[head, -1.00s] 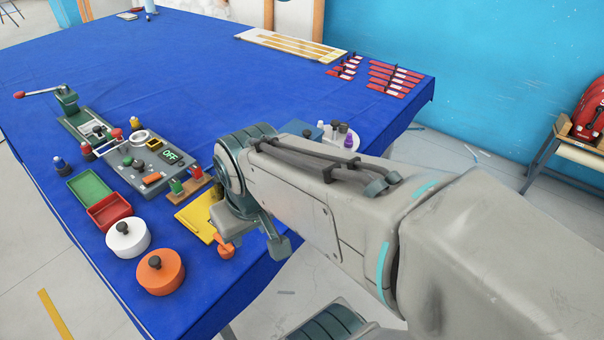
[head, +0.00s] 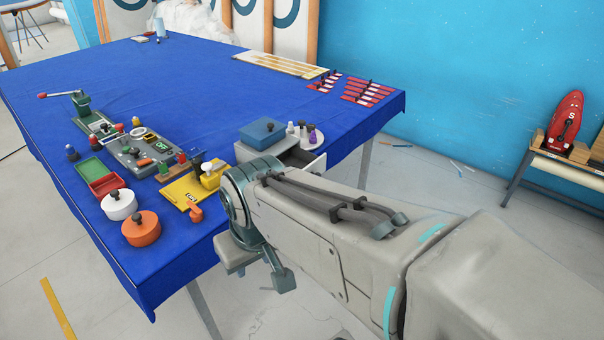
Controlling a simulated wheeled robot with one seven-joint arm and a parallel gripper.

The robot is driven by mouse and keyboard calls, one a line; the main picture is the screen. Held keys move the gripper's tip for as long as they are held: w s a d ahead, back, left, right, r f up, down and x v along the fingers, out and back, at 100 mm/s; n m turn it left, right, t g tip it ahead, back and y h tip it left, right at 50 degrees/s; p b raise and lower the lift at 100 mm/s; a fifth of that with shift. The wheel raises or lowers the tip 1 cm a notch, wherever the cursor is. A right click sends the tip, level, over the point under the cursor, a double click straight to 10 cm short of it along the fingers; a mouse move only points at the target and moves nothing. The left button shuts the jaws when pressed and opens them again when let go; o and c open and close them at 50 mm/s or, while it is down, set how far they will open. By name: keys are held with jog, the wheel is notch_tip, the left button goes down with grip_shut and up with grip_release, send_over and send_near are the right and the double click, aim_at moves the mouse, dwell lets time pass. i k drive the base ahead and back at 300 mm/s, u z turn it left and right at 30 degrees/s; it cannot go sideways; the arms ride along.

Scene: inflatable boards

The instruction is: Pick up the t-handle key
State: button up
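I cannot pick out a t-handle key with certainty. Small tools stand on the blue-covered table (head: 200,80), too small to identify. A grey drawer box (head: 262,148) with a blue lid or case (head: 263,131) on top stands at the table's right edge. Its drawer (head: 312,165) is partly open, and its inside is mostly hidden. My arm reaches in from the lower right and ends near the table's front right edge, in front of the drawer box. The parts hanging under the wrist do not clearly show my gripper's fingers or anything held.
A yellow tray (head: 178,193), orange pot (head: 141,229), white pot (head: 118,205), red bin (head: 106,187) and grey control panel (head: 143,152) crowd the front left. Small bottles (head: 312,136) stand on a round plate. Red strips (head: 368,92) lie far right. The table's middle is clear.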

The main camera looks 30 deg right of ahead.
aim_at(196, 214)
jog(key=z, duration=1)
jog(key=i, duration=0.5)
jog(key=u, duration=3.3)
jog(key=i, duration=0.9)
jog(key=z, duration=1.3)
